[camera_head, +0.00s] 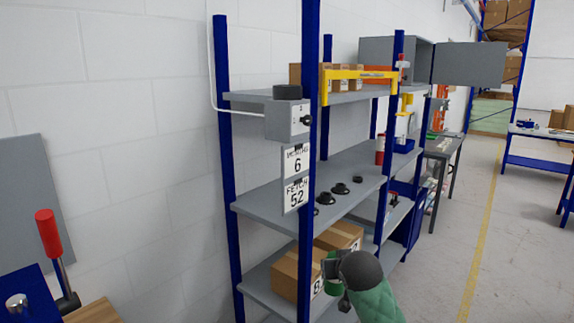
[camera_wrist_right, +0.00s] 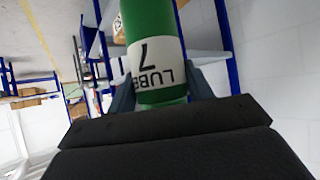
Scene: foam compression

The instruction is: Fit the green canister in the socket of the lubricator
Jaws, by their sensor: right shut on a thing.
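The green canister (camera_wrist_right: 150,20) is held between the two fingers of my right gripper (camera_wrist_right: 162,88). It carries a white label that reads LUBE 7, upside down in the right wrist view. In the head view my right gripper (camera_head: 337,274) is low in front of the shelf, and only a bit of green shows at it. A grey box with a black ring on top and a black knob (camera_head: 288,118), which looks like the lubricator, is mounted at the shelf's front post, above and left of the gripper. The inside of its ring is hidden. My left gripper is out of view.
The blue-post shelf rack (camera_head: 308,215) holds cartons (camera_head: 290,272) low down and several black round parts (camera_head: 340,189) on its middle board. Signs (camera_head: 296,178) hang below the grey box. A red-handled lever (camera_head: 49,235) stands at left. The floor at right is open.

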